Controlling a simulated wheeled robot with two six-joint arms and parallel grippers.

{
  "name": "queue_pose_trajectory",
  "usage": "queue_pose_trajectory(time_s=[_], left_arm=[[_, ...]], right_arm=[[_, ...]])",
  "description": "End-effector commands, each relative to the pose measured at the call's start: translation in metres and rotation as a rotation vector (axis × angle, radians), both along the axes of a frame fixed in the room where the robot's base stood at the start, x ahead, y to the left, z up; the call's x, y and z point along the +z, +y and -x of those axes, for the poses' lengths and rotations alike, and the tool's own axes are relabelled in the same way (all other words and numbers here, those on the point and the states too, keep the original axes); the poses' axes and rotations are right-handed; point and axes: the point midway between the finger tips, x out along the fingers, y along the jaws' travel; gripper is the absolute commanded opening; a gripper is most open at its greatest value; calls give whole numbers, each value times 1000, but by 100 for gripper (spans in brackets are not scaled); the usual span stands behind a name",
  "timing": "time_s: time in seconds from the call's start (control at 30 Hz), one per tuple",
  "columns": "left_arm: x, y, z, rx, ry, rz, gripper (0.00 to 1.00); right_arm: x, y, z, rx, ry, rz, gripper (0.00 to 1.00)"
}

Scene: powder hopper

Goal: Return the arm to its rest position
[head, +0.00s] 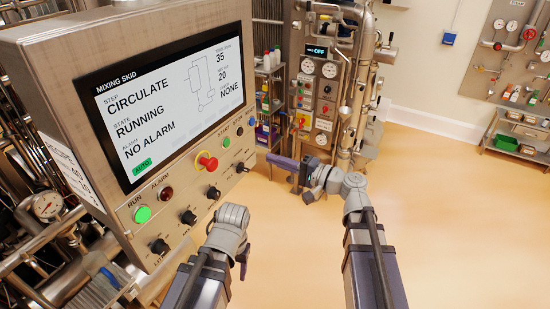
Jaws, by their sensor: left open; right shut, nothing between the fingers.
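My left arm comes up from the bottom in front of the control panel. Its gripper (242,266) hangs low beside the panel's lower right edge, is mostly hidden behind its own wrist, and is open. My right arm reaches up from the bottom right. Its purple-fingered gripper (272,160) points left, just right of the panel's edge, and is shut with nothing held.
The mixing skid panel (165,100) fills the left; its screen reads CIRCULATE, RUNNING, NO ALARM. Its red stop button (208,162) and green run lamp (142,214) face me. A gauge cabinet (320,95) stands behind my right gripper. Open floor (460,220) lies right.

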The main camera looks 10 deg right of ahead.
Motion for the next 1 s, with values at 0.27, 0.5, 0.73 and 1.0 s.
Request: queue_pose_trajectory(time_s=[0.27, 0.5, 0.73, 1.0], left_arm=[[-13, 0, 0, 0, 0, 0, 56], [-68, 0, 0, -3, -1, -1, 56], [-125, 0, -1, -6, -2, -1, 56], [-172, 0, -1, -8, -3, -2, 56]], right_arm=[[-27, 17, 9, 47, 14, 69, 0], [-166, 81, 67, 301, 92, 479, 0], [-309, 88, 140, 572, 184, 1000, 0], [-392, 43, 186, 740, 271, 1514, 0]])
